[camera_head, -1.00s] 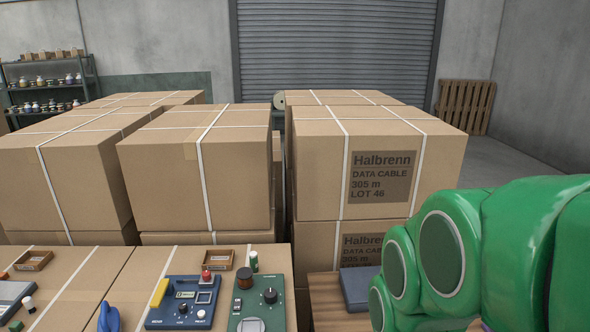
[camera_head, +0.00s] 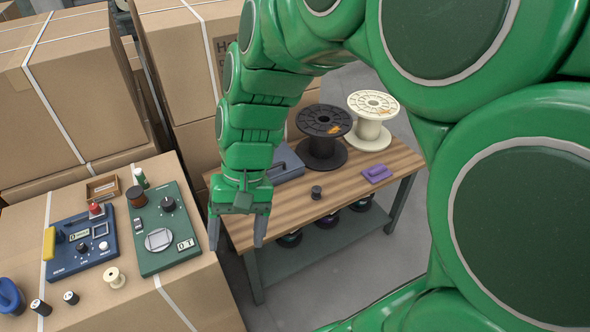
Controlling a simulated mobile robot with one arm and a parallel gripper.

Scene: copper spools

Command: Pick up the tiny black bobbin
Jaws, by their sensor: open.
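A tiny black bobbin (camera_head: 316,192) stands on the wooden tabletop (camera_head: 345,185), in front of a large black spool (camera_head: 323,135). My gripper (camera_head: 237,238) points down with its two grey fingers apart and nothing between them. It hangs near the left edge of the wooden table, to the left of the tiny bobbin and clear of it in the picture.
A cream spool (camera_head: 372,115), a purple object (camera_head: 377,173) and a grey case (camera_head: 286,164) share the table. More spools (camera_head: 360,205) sit on its lower shelf. Devices (camera_head: 160,225) (camera_head: 85,243) lie on the left carton. Tall cartons stand behind. The tabletop around the tiny bobbin is bare.

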